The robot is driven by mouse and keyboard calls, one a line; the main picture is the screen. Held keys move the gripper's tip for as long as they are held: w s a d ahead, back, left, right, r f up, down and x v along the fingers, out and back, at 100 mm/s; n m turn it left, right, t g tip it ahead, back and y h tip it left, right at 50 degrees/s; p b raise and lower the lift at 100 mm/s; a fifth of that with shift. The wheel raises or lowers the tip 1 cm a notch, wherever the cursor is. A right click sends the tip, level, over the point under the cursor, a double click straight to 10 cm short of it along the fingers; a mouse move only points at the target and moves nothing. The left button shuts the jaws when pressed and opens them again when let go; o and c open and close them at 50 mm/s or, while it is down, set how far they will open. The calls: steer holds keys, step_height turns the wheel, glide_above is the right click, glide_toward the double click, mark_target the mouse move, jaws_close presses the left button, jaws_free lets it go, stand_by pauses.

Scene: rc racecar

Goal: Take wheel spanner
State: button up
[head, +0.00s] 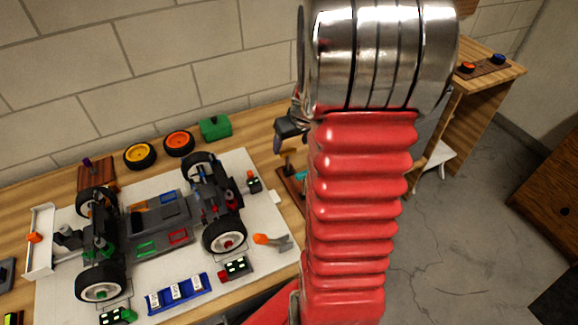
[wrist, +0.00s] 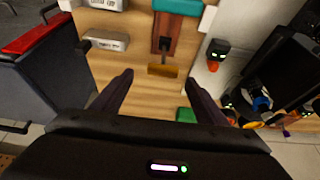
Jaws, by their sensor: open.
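No tool is clearly marked as the wheel spanner. A tool with a teal handle (wrist: 178,6) lies at a brown wooden holder (wrist: 166,32) in the wrist view. A dark shaft runs from the holder to a small brass-coloured block (wrist: 163,70). The holder also shows in the head view (head: 290,183), partly hidden by my red arm, with a bit of teal (head: 301,175). My gripper (wrist: 159,80) is open and empty, its two dark fingers on either side of the brass block in the picture. I cannot tell the gap in depth.
The racecar chassis (head: 160,225) stands on a white mat (head: 262,205) left of the holder. A green box (head: 215,128), an orange wheel (head: 179,143) and a yellow wheel (head: 140,155) are along the wall. A red-topped cabinet (wrist: 35,75) is left in the wrist view.

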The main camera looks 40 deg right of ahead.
mark_target(288, 150)
steer(key=shift+f, duration=0.1)
steer(key=shift+a+x, duration=0.15)
steer(key=shift+x, duration=1.1)
steer(key=shift+a+x, duration=0.1)
steer(key=shift+x, duration=1.15)
steer(key=shift+c, duration=0.7)
steer(key=c, duration=1.1)
step_height(288, 150, up, 18)
